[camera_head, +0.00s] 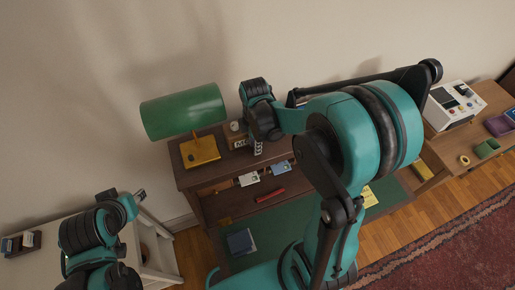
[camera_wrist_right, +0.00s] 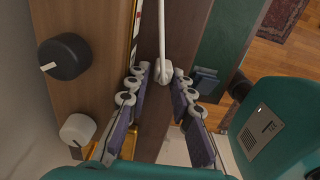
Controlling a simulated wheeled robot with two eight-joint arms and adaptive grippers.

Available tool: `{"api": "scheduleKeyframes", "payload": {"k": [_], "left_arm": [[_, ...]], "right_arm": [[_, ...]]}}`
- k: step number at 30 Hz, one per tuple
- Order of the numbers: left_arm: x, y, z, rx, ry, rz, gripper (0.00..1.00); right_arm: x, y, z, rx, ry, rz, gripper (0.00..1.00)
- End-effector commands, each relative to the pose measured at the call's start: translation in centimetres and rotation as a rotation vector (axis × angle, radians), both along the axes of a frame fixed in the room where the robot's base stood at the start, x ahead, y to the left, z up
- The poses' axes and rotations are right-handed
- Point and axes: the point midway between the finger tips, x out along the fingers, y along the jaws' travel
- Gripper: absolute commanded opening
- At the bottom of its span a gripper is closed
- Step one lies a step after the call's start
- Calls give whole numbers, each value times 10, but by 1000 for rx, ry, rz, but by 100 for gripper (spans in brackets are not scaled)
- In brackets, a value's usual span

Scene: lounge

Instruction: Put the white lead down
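The white lead (camera_wrist_right: 162,30) shows in the right wrist view as a thin white cord running up the picture from a thicker white end piece (camera_wrist_right: 163,73). The lead is not clear there. My left gripper (camera_head: 138,196) is at the lower left, apart from the desk; its fingers are too small to read.
A green lamp (camera_head: 183,111) stands on the desk's upper shelf. A red object (camera_head: 270,195) and a blue book (camera_head: 240,242) lie lower. A white device (camera_head: 453,105) is at right.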

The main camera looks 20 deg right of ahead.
Motion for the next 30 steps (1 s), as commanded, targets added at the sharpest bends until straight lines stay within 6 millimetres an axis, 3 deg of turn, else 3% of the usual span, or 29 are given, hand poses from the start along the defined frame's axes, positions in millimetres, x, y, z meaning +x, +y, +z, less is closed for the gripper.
{"api": "scheduleKeyframes", "payload": {"k": [7,9,10,23,30], "left_arm": [[0,0,0,0,0,0,36],[0,0,0,0,0,0,36],[0,0,0,0,0,0,36],[0,0,1,0,0,0,36],[0,0,5,0,0,0,36]], "right_arm": [[0,0,-2,0,0,-1,22],[0,0,-2,0,0,-1,4],[0,0,-2,0,0,-1,1],[0,0,3,0,0,-1,0],[-1,0,36,0,0,-1,0]]}}
